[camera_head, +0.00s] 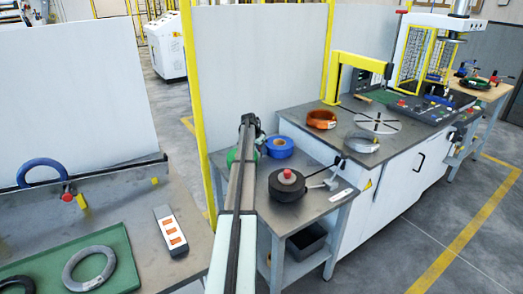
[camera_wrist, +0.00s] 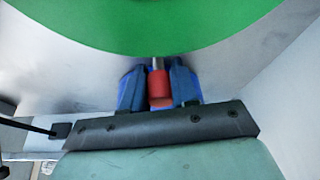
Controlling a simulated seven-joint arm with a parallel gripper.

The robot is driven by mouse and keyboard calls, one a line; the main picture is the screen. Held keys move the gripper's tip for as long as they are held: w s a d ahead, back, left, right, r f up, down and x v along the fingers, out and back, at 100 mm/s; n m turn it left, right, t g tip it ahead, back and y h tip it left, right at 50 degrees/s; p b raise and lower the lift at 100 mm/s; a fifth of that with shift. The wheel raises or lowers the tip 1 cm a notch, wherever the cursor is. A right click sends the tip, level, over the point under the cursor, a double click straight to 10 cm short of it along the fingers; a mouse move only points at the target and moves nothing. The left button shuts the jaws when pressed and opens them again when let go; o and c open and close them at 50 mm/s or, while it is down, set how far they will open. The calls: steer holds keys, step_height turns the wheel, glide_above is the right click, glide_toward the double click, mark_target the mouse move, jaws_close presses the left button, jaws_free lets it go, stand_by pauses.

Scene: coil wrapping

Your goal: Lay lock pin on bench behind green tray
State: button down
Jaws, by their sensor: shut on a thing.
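My gripper (camera_wrist: 158,88) is shut on a small red piece with a grey metal end, which looks like the lock pin (camera_wrist: 160,84). Its blue fingers close on it from both sides. A large green disc lies just beyond the fingers in the wrist view; I cannot tell if the pin touches it. In the head view my arm reaches over the small side table, and the fingertips and pin are hidden. The green tray (camera_head: 128,268) is on the left bench (camera_head: 190,206), holding a grey ring. The bench behind it has bare patches.
On the left bench are a blue ring (camera_head: 40,170), a red-and-yellow piece (camera_head: 70,196) and a grey box with orange buttons (camera_head: 170,231). The side table (camera_head: 312,208) carries a green roll (camera_head: 233,156), a blue roll (camera_head: 279,147) and a black roll with a red knob (camera_head: 286,186).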

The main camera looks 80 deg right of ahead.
steer(key=c, duration=0.9)
jaws_free()
steer(key=shift+f, duration=0.15)
steer(key=shift+o, duration=0.2)
steer(key=shift+o, duration=0.3)
steer(key=v, duration=1.2)
steer(key=shift+r, duration=0.2)
